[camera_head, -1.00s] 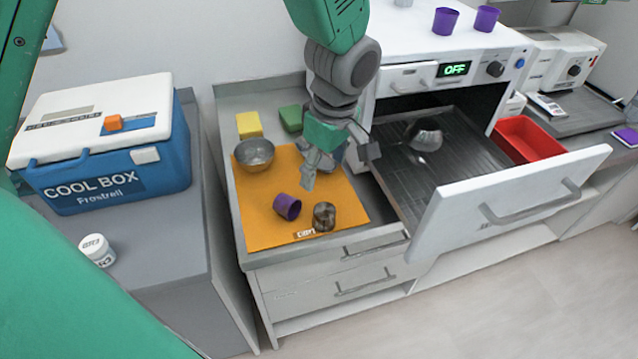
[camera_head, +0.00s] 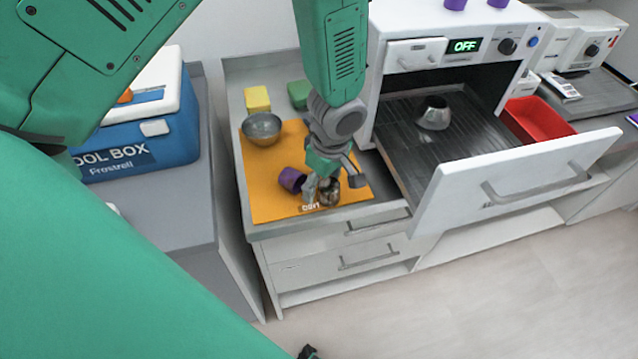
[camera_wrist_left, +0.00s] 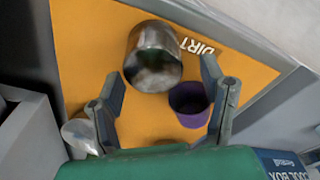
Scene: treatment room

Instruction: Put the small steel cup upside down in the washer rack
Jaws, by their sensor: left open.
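The small steel cup (camera_head: 331,192) stands near the front of the orange mat (camera_head: 262,202), looking stained. In the left wrist view the cup (camera_wrist_left: 153,58) shows its open mouth and sits just ahead of the fingertips. My left gripper (camera_head: 334,187) is open and low over the mat at the cup, partly hiding it. In the wrist view its fingers (camera_wrist_left: 163,80) are spread, with nothing clearly held. The washer rack (camera_head: 402,142) is in the pulled-out drawer. My right gripper is not visible.
A steel vessel (camera_head: 434,113) is on the rack. A steel bowl (camera_head: 262,127), yellow sponge (camera_head: 257,98) and green block (camera_head: 299,93) are at the mat's back. The open drawer front (camera_head: 520,185) stands right of the mat. A red tray (camera_head: 538,120) lies beyond.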

